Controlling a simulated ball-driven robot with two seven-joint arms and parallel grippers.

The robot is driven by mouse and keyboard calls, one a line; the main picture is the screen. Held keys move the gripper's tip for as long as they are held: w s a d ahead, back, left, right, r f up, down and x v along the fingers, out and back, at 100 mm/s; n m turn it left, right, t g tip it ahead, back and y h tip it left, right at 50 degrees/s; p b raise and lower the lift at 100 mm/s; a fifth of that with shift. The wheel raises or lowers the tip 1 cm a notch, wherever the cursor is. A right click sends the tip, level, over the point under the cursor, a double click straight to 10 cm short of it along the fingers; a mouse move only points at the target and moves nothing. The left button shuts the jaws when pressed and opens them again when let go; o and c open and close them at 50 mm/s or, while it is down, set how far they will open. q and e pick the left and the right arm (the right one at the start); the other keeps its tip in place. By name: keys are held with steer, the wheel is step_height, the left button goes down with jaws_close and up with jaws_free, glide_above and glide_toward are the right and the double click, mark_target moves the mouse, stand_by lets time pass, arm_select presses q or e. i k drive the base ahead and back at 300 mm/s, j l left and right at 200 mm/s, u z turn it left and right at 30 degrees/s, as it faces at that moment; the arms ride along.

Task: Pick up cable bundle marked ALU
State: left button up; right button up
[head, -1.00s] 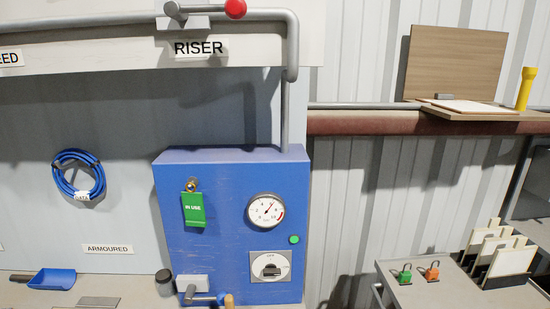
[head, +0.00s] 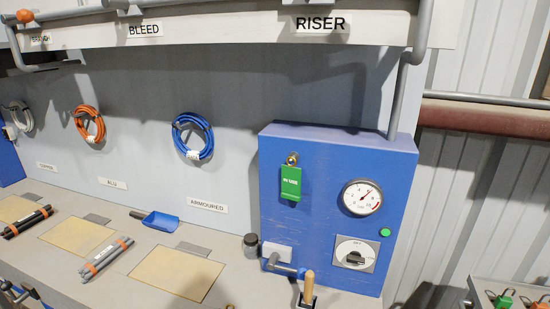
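An ALU label (head: 112,184) is on the lower back panel, left of the middle. On the bench below it lies a grey cable bundle (head: 107,257) with orange bands, set diagonally between two tan pads. A black cable bundle (head: 27,222) with orange bands lies farther left. An orange cable coil (head: 90,124) with a white tag hangs on the panel above the ALU label. A blue coil (head: 193,137) hangs to its right, and a grey coil (head: 20,117) to its left. I cannot read ALU on any bundle or coil. Neither gripper is in view.
A blue scoop (head: 159,221) lies at the back of the bench near the ARMOURED label (head: 208,205). A blue box (head: 330,205) with a gauge stands at the right end, with a wooden-handled lever (head: 308,287) in front. A pipe and sign rail cross above.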

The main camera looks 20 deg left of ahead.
mark_target(89, 270)
steer(key=u, duration=1)
steer(key=j+u, duration=0.3)
steer(key=i+j+u, duration=0.1)
steer(key=j+u, duration=0.2)
steer(key=j, duration=0.2)
steer(key=i+j, duration=1)
